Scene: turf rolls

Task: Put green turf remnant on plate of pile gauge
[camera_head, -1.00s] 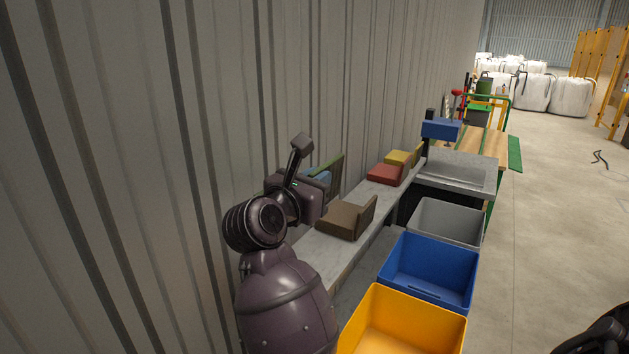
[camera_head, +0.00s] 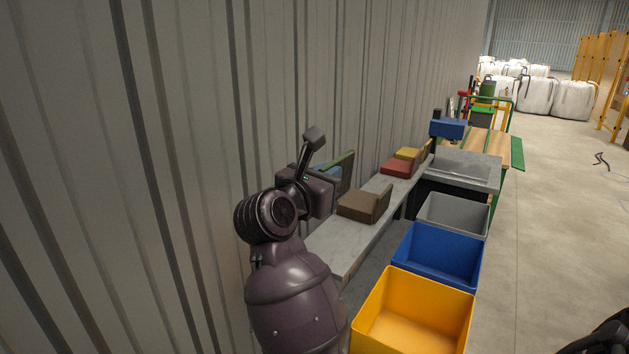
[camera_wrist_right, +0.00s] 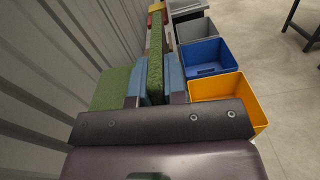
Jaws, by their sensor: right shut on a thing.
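The green turf remnant (camera_wrist_right: 155,70) has an upright flap and a wider flat part (camera_wrist_right: 108,89) on the left in the right wrist view. My right gripper (camera_wrist_right: 154,86) is shut on the flap, with a blue finger on each side. In the head view, the gripper (camera_head: 328,172) hides most of the remnant; a green edge (camera_head: 346,161) shows behind it. I cannot tell if the remnant touches the shelf. My left gripper is not in view.
A grey shelf (camera_head: 340,243) runs along the corrugated wall, bearing brown (camera_head: 358,205), red (camera_head: 396,168) and yellow (camera_head: 407,153) remnants. Yellow (camera_head: 412,315), blue (camera_head: 437,257) and grey (camera_head: 452,218) bins stand to its right. Open floor lies beyond them.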

